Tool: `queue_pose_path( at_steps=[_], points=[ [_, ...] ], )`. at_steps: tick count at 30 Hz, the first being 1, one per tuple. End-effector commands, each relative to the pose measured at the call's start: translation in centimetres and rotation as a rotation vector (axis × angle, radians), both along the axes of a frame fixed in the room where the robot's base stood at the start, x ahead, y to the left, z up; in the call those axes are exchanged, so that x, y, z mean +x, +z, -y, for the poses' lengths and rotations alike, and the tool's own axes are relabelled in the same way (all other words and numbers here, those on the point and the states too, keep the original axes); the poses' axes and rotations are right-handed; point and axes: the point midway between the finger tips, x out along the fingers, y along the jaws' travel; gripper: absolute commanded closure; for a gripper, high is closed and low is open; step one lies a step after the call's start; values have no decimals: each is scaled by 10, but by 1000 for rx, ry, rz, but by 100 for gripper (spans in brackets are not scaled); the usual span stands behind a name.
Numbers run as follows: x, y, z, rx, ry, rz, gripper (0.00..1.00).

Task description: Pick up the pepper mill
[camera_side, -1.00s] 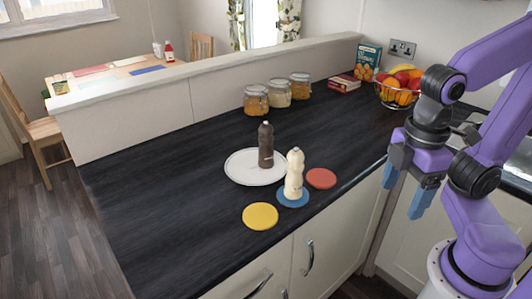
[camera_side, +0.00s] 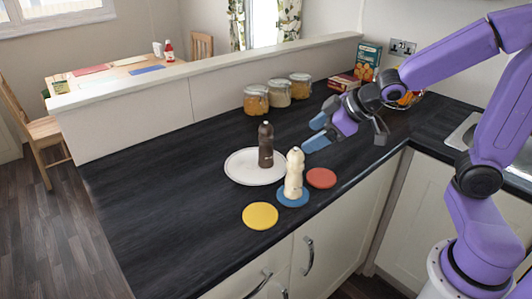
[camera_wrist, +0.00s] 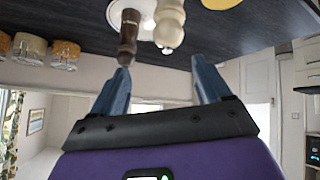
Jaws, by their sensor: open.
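The dark brown mill, which I take for the pepper mill (camera_side: 265,147), stands upright on a round white plate (camera_side: 238,173) on the dark worktop. A cream mill (camera_side: 293,176) stands upright on a blue coaster (camera_side: 292,200) to its front right. My gripper (camera_side: 317,132) is open and empty, to the right of both mills and apart from them, its fingers pointing left. In the wrist view the dark mill (camera_wrist: 128,38) is near the left finger's tip, and the cream mill (camera_wrist: 169,25) lies between the lines of the two fingers, beyond my open gripper (camera_wrist: 160,68).
A red coaster (camera_side: 321,178) and a yellow coaster (camera_side: 260,216) lie near the front edge. Several filled jars (camera_side: 278,93) stand along the low wall behind. A fruit basket (camera_side: 408,98) is partly hidden by my arm. The worktop's left part is clear.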

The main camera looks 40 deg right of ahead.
Motion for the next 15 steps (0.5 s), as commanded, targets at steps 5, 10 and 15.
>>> queue_pose_path(
  at_steps=[5,10,15],
  points=[
    [39,2,32,114,-38,128,23],
    [56,4,55,226,-36,210,23],
    [61,7,73,328,-23,262,23]
  ],
)
